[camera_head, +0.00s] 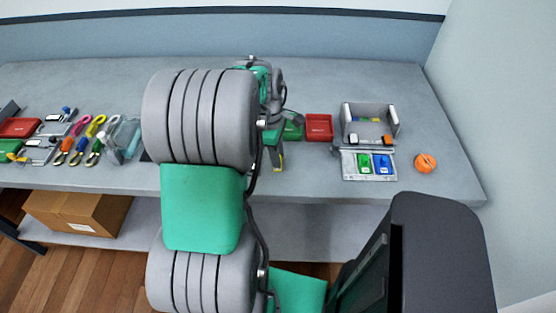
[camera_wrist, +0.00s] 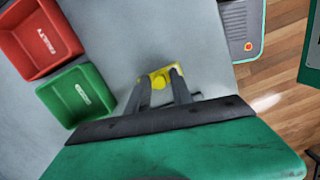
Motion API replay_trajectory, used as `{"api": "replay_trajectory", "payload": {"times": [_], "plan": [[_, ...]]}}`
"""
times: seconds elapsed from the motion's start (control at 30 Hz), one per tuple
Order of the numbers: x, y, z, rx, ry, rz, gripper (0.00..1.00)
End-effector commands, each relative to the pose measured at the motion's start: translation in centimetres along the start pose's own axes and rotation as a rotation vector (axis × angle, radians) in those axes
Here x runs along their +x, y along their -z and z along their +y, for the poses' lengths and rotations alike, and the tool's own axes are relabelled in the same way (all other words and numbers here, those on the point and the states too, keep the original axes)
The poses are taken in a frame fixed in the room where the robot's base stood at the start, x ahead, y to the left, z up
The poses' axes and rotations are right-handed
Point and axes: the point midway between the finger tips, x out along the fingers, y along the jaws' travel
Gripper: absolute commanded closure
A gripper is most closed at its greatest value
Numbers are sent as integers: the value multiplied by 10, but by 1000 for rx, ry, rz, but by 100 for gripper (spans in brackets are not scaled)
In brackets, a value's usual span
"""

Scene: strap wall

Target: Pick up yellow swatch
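The yellow swatch (camera_wrist: 161,76) is at the fingertips of my gripper (camera_wrist: 160,83) in the wrist view. My two dark fingers stand apart, with yellow showing between and around their tips. I cannot tell whether they press on the swatch or only stand around it. In the head view, a small bit of yellow (camera_head: 279,163) shows low beside my arm, over the front part of the table. My arm hides most of my gripper there.
A red tray (camera_wrist: 40,40) and green tray (camera_wrist: 77,95) lie left of my gripper in the wrist view. In the head view, a grey holder (camera_head: 370,110) with blue and green pieces and an orange round object (camera_head: 425,163) stand right. Several coloured tools lie left.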

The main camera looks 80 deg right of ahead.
Motion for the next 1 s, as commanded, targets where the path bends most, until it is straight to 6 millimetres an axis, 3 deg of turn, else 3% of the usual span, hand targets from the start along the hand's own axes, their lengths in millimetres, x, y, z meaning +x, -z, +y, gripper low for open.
{"api": "replay_trajectory", "payload": {"times": [0.3, 0.83, 1.0], "plan": [[0, 0, 0, 0, 0, 0, 100], [-2, 0, 0, 0, -1, 0, 100], [-15, -1, 1, -1, -3, 0, 100]]}}
